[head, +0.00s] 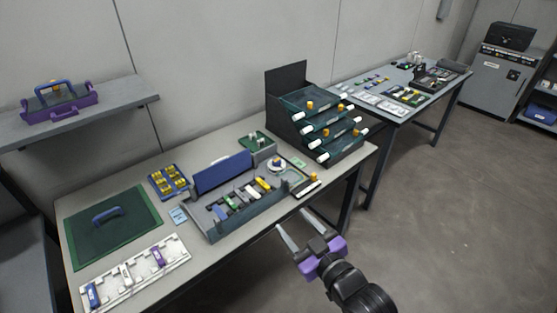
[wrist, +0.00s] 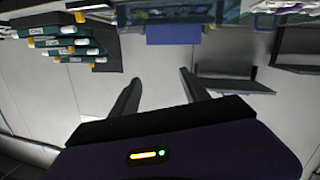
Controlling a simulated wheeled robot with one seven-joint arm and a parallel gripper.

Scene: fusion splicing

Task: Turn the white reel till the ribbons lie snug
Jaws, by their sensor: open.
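The white reel (head: 276,163) sits at the back right part of the grey splicing unit (head: 240,212) on the near table. It looks like a round white disc with a small blue centre. Ribbons cannot be made out at this size. My gripper (head: 292,219) is open and empty, just off the table's front edge, in front of and apart from the unit. In the wrist view my gripper (wrist: 159,75) shows two spread dark fingers with nothing between them. I cannot pick out the reel there.
A dark rack (head: 287,114) with several teal trays stands behind and right of the reel. A blue raised lid (head: 223,172) stands at the unit's back. A green mat (head: 112,226) and a white tray (head: 136,274) lie left. Floor to the right is clear.

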